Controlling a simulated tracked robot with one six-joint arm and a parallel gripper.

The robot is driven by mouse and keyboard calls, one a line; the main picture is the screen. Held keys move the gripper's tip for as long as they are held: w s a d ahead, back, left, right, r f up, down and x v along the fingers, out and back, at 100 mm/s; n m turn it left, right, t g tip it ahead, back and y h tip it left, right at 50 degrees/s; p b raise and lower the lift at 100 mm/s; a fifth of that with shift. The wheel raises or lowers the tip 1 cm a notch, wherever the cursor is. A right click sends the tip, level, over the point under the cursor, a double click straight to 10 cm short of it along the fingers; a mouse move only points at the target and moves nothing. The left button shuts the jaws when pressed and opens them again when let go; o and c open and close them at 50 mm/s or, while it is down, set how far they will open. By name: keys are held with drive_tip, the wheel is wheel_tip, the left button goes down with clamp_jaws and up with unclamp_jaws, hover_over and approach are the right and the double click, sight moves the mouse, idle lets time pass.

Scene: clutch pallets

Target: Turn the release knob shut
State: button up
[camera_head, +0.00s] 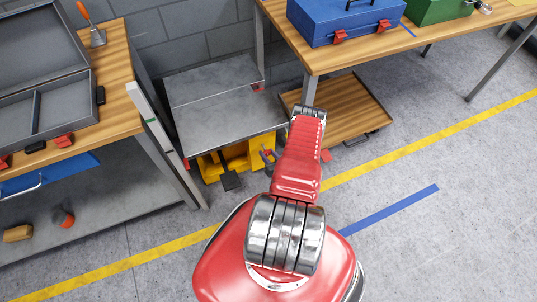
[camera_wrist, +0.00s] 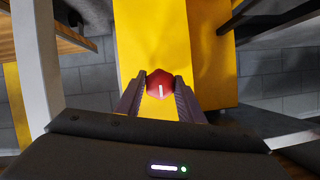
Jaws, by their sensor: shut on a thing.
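The release knob (camera_wrist: 160,80) is red and faceted, with a short white line upright on its face in the wrist view. It sits in front of a yellow body (camera_wrist: 207,55). My gripper (camera_wrist: 161,83) is shut on the knob, with one dark finger on each side. In the head view the yellow body (camera_head: 236,158) shows low under a grey metal platform (camera_head: 215,90). My red arm reaches toward it from the right; I cannot clearly make out the knob or the gripper there.
A wooden bench (camera_head: 120,60) with an open grey case (camera_head: 40,75) stands at the left. Another bench (camera_head: 310,55) with a blue toolbox (camera_head: 345,20) is at the back. A low wooden board (camera_head: 355,110) lies right of my arm. Open floor lies at the right.

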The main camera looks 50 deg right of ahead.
drive_tip(key=o, duration=1.1)
drive_tip(key=shift+d, duration=0.1)
drive_tip(key=shift+c, duration=0.2)
drive_tip(key=shift+s, duration=0.15)
drive_tip(key=v, duration=1.3)
drive_tip(key=shift+s+r, duration=0.15)
drive_tip(key=shift+s, duration=0.1)
